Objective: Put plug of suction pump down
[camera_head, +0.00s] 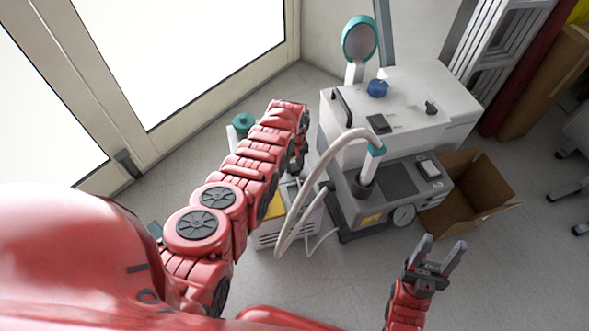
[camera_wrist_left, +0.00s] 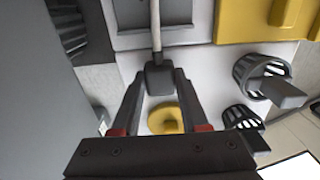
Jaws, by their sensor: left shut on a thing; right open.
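A dark grey plug (camera_wrist_left: 158,78) with a pale cable (camera_wrist_left: 155,22) shows in the left wrist view. My left gripper (camera_wrist_left: 160,90) is shut on the plug, one finger on each side of it. In the head view, my left arm hides most of this gripper and the plug. A grey unit with a gauge (camera_head: 404,215) and a hose stands on the floor to the right of my left arm. I cannot tell which unit is the suction pump. My right gripper (camera_head: 437,262) is open and empty in front of the grey unit.
A white machine (camera_head: 455,105) stands behind the grey unit. An open cardboard box (camera_head: 482,190) is to the right. A low white unit (camera_head: 268,238) is partly behind my left arm. The floor at front right is clear.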

